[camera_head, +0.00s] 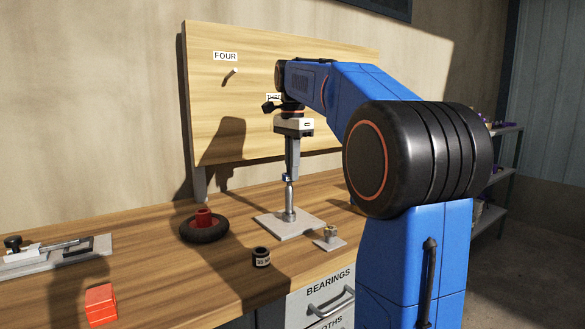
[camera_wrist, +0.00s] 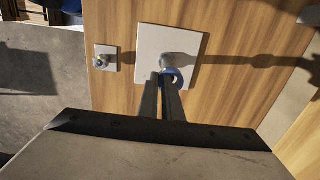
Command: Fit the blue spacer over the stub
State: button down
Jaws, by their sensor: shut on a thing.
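My gripper (camera_head: 289,176) points down and is shut on the blue spacer (camera_wrist: 174,77), a small ring. It shows in the head view only as a small bluish patch at the fingertips. An upright metal stub (camera_head: 290,198) rises from a square pale plate (camera_head: 270,225) on the bench, directly below the fingertips in the head view. In the wrist view the spacer overlaps the plate (camera_wrist: 152,39) beside the fingers (camera_wrist: 163,78). The fingers hide part of the spacer, so I cannot tell whether it is around the stub's tip or just above it.
A small plate with a short fitting (camera_head: 330,234) sits right of the stub. A black wheel with a red hub (camera_head: 204,226), a black labelled cylinder (camera_head: 261,257), a red block (camera_head: 100,304) and a clamp fixture (camera_head: 55,254) stand leftward. A wooden board (camera_head: 220,110) stands behind.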

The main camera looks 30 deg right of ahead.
jog(key=c, duration=1.9)
grip_release()
jog(key=shift+o, duration=0.2)
notch_tip(320, 180, up, 12)
